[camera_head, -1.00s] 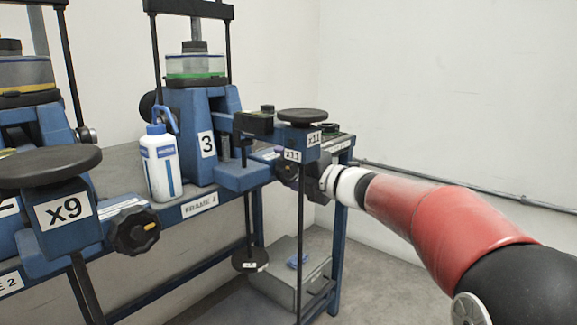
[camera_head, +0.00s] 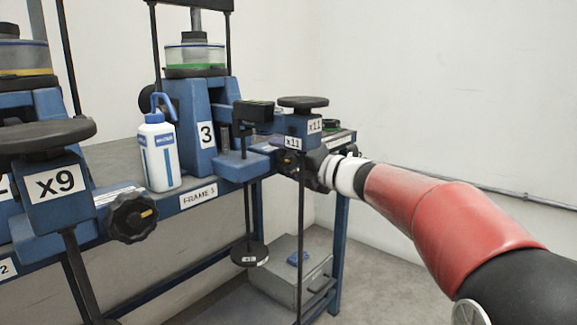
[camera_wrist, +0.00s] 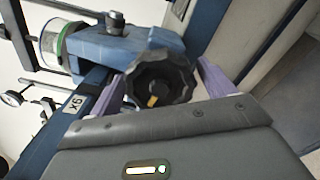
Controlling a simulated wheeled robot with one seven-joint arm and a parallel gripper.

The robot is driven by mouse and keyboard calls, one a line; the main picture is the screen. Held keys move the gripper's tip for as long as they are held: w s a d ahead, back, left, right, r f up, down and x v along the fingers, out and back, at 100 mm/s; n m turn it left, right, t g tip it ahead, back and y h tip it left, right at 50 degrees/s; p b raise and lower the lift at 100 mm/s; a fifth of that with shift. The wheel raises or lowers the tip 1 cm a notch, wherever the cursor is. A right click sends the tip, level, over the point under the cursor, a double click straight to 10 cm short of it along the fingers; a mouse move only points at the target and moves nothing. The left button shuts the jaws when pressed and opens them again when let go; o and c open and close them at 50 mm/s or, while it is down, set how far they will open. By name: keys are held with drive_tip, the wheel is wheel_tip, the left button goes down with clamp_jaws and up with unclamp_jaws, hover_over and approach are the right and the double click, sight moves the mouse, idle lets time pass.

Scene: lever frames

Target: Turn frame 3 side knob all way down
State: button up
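Frame 3 (camera_head: 206,134) is a blue press with a white "3" label, in the middle of the head view. Its side knob (camera_wrist: 160,79) is black and lobed with a yellow mark, which points toward the bottom of the wrist picture. My gripper (camera_wrist: 163,72) has its two pale purple fingers on either side of the knob, very close to its rim. I cannot tell whether they press on it. In the head view my gripper (camera_head: 312,168) is at the right end of the frame, under the "x11" labels, and mostly hides the knob.
A white and blue bottle (camera_head: 160,155) stands on the bench left of frame 3. Another knob (camera_head: 132,216) belongs to the neighbouring "x9" arm (camera_head: 56,184). A hanging weight (camera_head: 249,254) and a grey box (camera_head: 290,270) are below.

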drive_tip(key=shift+d, duration=0.1)
drive_tip(key=shift+b+v, duration=0.75)
drive_tip(key=shift+v, duration=2.3)
drive_tip(key=s+d+r+m+t+h+p, duration=0.1)
drive_tip(key=s+d+r+m+t+h, duration=0.15)
drive_tip(key=d+m+t+h, duration=0.75)
drive_tip(key=s+d+f+m+g+h+p, duration=0.1)
drive_tip(key=s+d+f+m+g+h, duration=0.3)
drive_tip(key=m, duration=0.8)
drive_tip(key=s+f+m+g, duration=0.5)
drive_tip(key=s+f, duration=0.4)
drive_tip(key=s, duration=0.3)
drive_tip(key=s+f+m+g+p, duration=0.1)
drive_tip(key=s+f+m+g, duration=0.5)
drive_tip(key=s+f, duration=0.4)
drive_tip(key=s+m, duration=0.1)
drive_tip(key=s, duration=0.2)
drive_tip(key=shift+a, duration=0.35)
